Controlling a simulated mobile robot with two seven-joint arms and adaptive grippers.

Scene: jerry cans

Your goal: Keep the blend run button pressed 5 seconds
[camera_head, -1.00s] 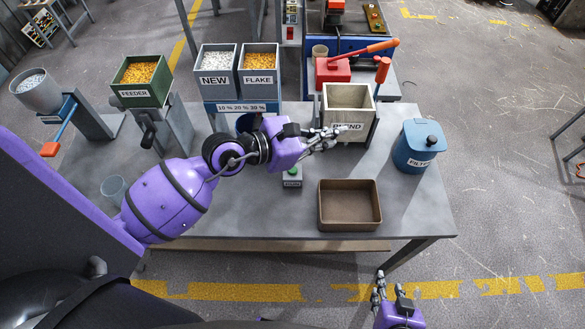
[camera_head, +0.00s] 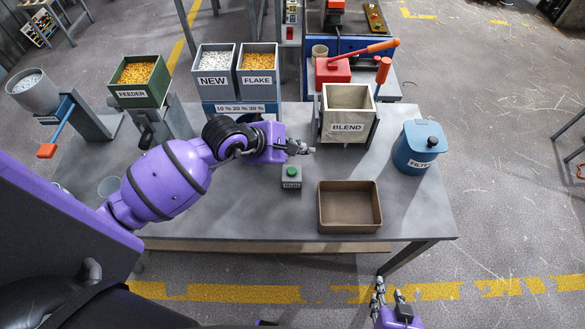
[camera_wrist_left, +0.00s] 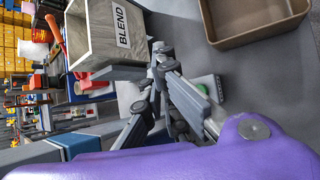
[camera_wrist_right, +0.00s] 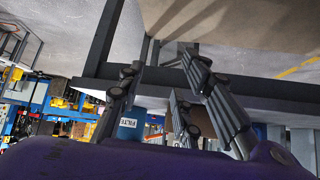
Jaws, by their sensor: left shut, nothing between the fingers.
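The blend run button is a green button (camera_head: 291,171) on a small grey box (camera_head: 291,183) on the table. It also shows partly behind the fingers in the left wrist view (camera_wrist_left: 203,89). My left gripper (camera_head: 304,148) is shut and empty, a little behind and above the button box, apart from it. The BLEND bin (camera_head: 347,107) stands just to its right and behind. My right gripper (camera_head: 388,290) is below the table's front edge, far from the button. Its fingers (camera_wrist_right: 160,70) look spread apart, with nothing between them.
A brown open tray (camera_head: 349,228) sits right of the button box. A blue lidded FILTER container (camera_head: 418,146) stands at the table's right. NEW (camera_head: 214,80) and FLAKE (camera_head: 257,82) bins stand behind my left arm. The table front between tray and arm is clear.

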